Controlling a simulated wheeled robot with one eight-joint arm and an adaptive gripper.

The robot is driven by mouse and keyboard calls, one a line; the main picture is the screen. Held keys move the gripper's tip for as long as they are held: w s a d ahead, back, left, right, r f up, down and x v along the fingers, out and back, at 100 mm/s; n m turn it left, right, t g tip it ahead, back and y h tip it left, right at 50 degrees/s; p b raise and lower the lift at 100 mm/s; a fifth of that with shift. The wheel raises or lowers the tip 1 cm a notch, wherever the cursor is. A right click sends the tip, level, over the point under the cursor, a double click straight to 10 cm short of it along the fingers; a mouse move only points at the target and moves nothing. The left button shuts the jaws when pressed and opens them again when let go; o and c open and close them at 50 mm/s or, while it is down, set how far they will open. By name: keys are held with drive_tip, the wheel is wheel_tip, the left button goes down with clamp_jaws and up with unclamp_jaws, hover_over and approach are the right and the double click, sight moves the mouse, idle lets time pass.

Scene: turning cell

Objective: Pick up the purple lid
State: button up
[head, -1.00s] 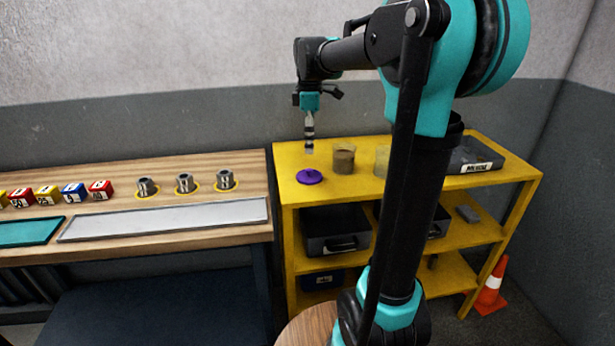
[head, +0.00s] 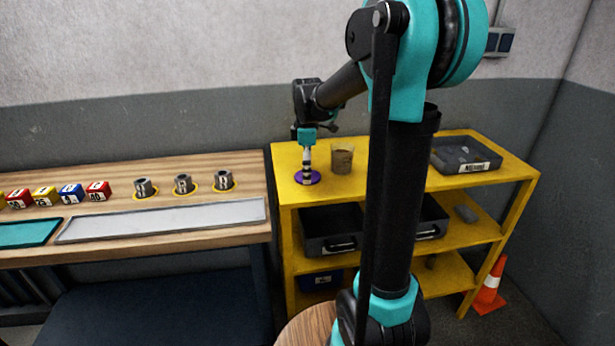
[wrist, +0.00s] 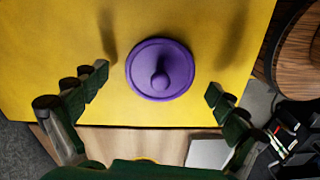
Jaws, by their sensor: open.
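The purple lid (head: 314,178) lies flat on the yellow shelf's top, near its front left corner. In the wrist view the round lid (wrist: 145,82) with its central knob shows whole, between and just beyond the two fingers. My gripper (head: 307,181) points down over the lid in the head view and covers part of it. In the wrist view my gripper (wrist: 158,87) is open, with the fingers wide apart on either side and clear of the lid. I cannot tell the exact height of the fingertips above the shelf.
A brownish cup (head: 342,158) stands close to the right of the lid on the yellow shelf (head: 390,185). A dark tray (head: 468,160) lies farther right. The wooden bench (head: 210,207) at left holds metal cylinders, colored blocks and a grey plate (head: 165,220).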

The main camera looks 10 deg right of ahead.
drive_tip(key=c, duration=1)
drive_tip(key=shift+r, duration=0.1)
drive_tip(key=shift+c, duration=0.5)
